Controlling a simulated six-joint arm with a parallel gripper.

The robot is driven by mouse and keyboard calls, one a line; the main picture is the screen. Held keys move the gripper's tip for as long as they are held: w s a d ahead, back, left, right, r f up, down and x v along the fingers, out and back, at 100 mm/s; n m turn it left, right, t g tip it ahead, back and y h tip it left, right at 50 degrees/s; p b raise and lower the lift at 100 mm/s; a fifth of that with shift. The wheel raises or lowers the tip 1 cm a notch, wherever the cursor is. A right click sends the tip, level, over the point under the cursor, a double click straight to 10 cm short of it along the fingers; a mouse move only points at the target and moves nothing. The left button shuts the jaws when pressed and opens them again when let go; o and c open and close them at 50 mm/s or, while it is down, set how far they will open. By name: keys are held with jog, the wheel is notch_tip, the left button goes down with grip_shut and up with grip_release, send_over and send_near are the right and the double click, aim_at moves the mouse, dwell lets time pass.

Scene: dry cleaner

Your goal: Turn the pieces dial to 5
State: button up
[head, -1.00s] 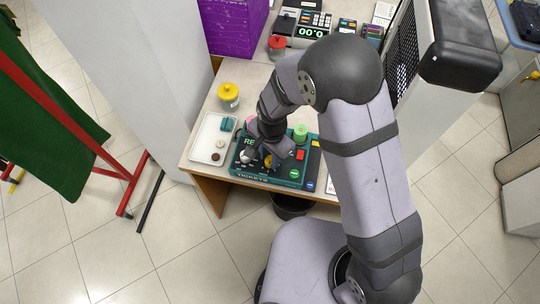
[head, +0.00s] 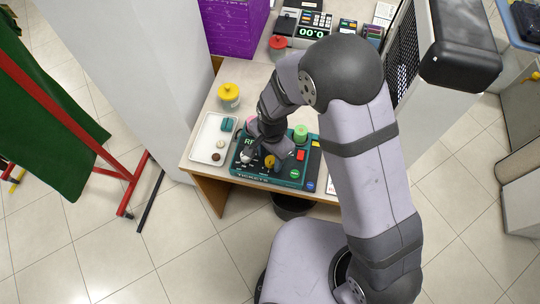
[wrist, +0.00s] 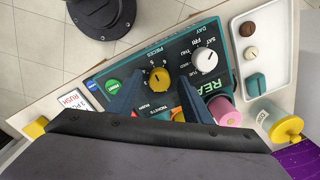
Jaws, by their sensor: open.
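The teal ticket panel (head: 240,173) lies on the counter in the head view. In the wrist view, its yellow pieces dial (wrist: 159,78) sits under the label PIECES; the number at its pointer is too small to read surely. The dial also shows in the head view (head: 269,162). My gripper (wrist: 160,84) is open, one dark blue finger on either side of the yellow dial in the picture. Whether the fingers touch it, I cannot tell. A white day dial (wrist: 205,60) is to the right of the pieces dial.
A pink cylinder (wrist: 227,112) and green and blue buttons are close by on the panel. A white tray (head: 207,142) with small items stands left of it. A yellow-lidded jar (head: 229,98) is behind the tray. A purple box (head: 232,25) stands farther back.

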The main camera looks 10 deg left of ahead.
aim_at(271, 160)
jog(key=shift+r, duration=0.15)
jog(key=shift+s+d+r+b, duration=0.1)
jog(key=shift+r+b, duration=0.8)
jog(key=shift+r, duration=2.65)
